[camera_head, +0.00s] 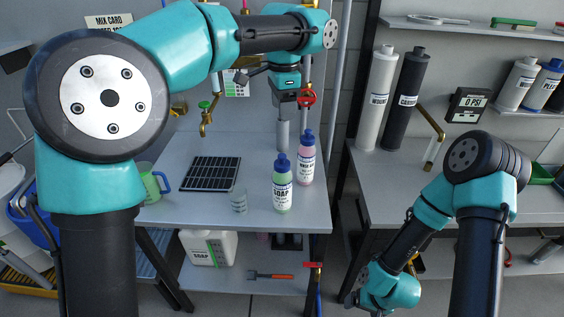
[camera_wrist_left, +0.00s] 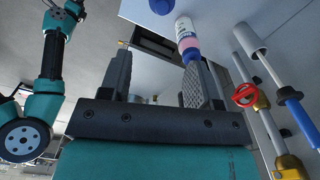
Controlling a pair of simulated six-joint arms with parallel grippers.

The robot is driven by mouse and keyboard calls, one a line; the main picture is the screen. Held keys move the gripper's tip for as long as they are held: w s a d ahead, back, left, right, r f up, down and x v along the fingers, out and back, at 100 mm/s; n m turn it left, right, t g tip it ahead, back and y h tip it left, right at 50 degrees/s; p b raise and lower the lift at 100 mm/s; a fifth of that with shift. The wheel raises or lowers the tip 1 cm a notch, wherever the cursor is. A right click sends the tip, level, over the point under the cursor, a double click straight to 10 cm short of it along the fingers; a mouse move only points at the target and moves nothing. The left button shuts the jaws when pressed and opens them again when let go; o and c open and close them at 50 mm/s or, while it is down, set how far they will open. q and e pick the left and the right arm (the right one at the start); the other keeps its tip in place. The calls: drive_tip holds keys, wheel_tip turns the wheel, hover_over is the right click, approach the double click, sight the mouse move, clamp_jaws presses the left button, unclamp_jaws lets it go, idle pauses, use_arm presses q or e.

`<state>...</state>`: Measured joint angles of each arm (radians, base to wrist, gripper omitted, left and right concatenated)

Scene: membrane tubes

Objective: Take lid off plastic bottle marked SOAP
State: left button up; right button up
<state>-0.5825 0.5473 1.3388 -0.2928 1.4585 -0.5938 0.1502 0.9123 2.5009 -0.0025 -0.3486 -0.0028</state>
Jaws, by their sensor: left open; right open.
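The SOAP bottle (camera_head: 282,190) stands upright on the bench near its front edge. It is clear plastic with green liquid and a blue lid (camera_head: 282,163), which is on. A similar bottle with pink liquid (camera_head: 306,160) stands just behind and right of it. My left gripper (camera_head: 286,96) is high above the back of the bench, apart from both bottles. In the left wrist view its two fingers (camera_wrist_left: 155,82) are spread with nothing held; the pink bottle (camera_wrist_left: 187,38) shows beyond them, and a blue lid (camera_wrist_left: 161,6) is cut off at the top. My right gripper cannot be made out.
A red valve wheel (camera_head: 306,97) and grey cylinder (camera_head: 283,135) are close to my left gripper. A white SOAP jug (camera_head: 208,248) stands on the shelf below.

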use_arm(q)
approach(282, 155)
wheel_tip(282, 155, down, 5)
drive_tip(key=shift+s+d+f, duration=0.15)
idle(0.3)
drive_tip(key=shift+f, duration=0.1)
drive_tip(key=shift+f, duration=2.5)
drive_tip(key=shift+c, duration=0.4)
drive_tip(key=c, duration=0.9)
drive_tip(key=shift+c, duration=0.3)
